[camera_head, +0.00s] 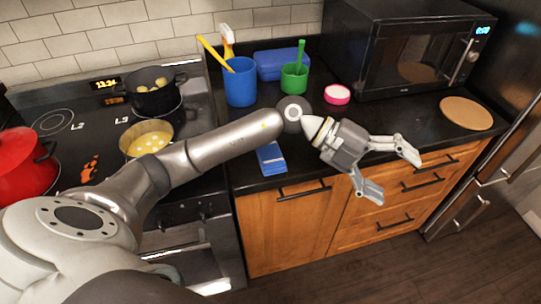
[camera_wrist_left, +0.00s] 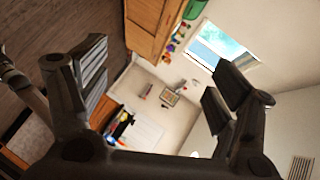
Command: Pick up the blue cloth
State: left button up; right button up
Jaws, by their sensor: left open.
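A flat blue piece (camera_head: 271,159), which looks like the blue cloth, lies on the dark counter (camera_head: 330,112) near its front edge in the head view. My left forearm passes just above it in the picture and may hide part of it. My left gripper (camera_head: 390,174) is to the right of it, in front of the drawers, with its fingers spread and empty. In the left wrist view both fingers are wide apart with nothing between them, and I cannot make out the cloth there. My right gripper is not in view.
A blue cup (camera_head: 240,85) with utensils, a green cup (camera_head: 294,79), a blue box (camera_head: 282,63) and a pink-rimmed round item (camera_head: 337,94) stand behind my arm. A microwave (camera_head: 410,50) and a round board (camera_head: 466,113) are right. The stove with pots (camera_head: 155,93) is left.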

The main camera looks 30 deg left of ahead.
pick_arm(q)
jog(key=w+a+f+y, duration=0.2)
jog(key=a+f+y, duration=0.3)
jog(key=a, duration=0.3)
jog(key=r+n+g+y, duration=0.2)
jog(key=n+y, duration=0.3)
jog(key=y, duration=0.4)
send_over(270, 152)
notch_tip(270, 152, down, 5)
jog(key=shift+a+p, duration=0.1)
jog(key=shift+p, duration=0.45)
notch_tip(270, 152, down, 6)
jog(key=shift+r+p, duration=0.25)
jog(key=shift+p, duration=0.9)
jog(key=shift+f, duration=0.3)
jog(key=c, duration=1.1)
